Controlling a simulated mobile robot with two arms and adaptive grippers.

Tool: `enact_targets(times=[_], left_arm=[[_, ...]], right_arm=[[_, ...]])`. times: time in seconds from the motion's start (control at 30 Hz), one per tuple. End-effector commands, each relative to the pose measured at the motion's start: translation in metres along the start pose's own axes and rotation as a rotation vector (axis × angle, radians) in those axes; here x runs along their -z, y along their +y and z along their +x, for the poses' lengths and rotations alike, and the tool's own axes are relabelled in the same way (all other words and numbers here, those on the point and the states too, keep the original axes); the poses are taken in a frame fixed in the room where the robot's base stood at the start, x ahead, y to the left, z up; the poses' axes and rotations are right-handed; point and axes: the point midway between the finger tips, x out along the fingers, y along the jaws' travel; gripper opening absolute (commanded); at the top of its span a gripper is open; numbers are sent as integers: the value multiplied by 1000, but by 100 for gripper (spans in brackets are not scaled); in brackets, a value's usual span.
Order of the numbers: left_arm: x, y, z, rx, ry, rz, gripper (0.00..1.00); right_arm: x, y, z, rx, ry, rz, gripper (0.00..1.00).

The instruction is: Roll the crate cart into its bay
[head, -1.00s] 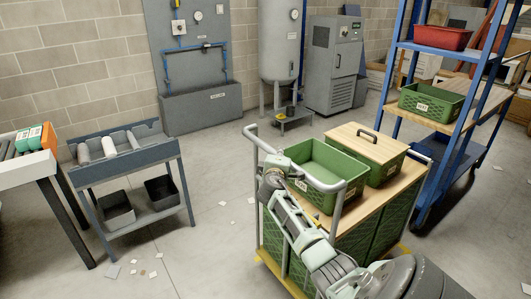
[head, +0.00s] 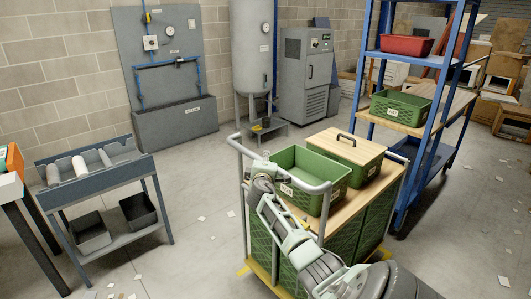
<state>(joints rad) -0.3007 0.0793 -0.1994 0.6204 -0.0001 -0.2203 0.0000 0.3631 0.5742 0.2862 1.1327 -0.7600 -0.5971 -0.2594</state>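The crate cart (head: 345,222) stands upright at the lower middle right of the head view, with a wooden top, green crate sides and a grey tube handle (head: 300,180). An open green crate (head: 335,200) and a green crate with a wooden lid (head: 345,147) sit on top. My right arm comes in from the lower right. Its gripper (head: 261,166) is at the handle and appears closed around the bar; the fingers are small and partly hidden. My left gripper is out of view. I cannot make out a marked bay clearly.
A blue rack (head: 397,187) with green and red bins stands close behind and right of the cart. A grey roller table (head: 105,180) is at left. A tank (head: 251,50) and grey cabinet (head: 303,75) stand behind. Scraps litter the otherwise open floor.

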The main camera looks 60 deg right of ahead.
Motion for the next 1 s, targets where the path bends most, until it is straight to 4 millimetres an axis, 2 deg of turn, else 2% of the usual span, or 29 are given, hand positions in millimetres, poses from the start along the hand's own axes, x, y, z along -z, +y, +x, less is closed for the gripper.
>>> enact_targets(times=[0.47,0.67,1.0], left_arm=[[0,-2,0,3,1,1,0],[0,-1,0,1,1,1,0],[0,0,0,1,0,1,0]], right_arm=[[0,-1,-6,0,1,-3,40],[0,-2,-32,2,2,-2,40],[0,-2,-90,2,2,-1,40]])
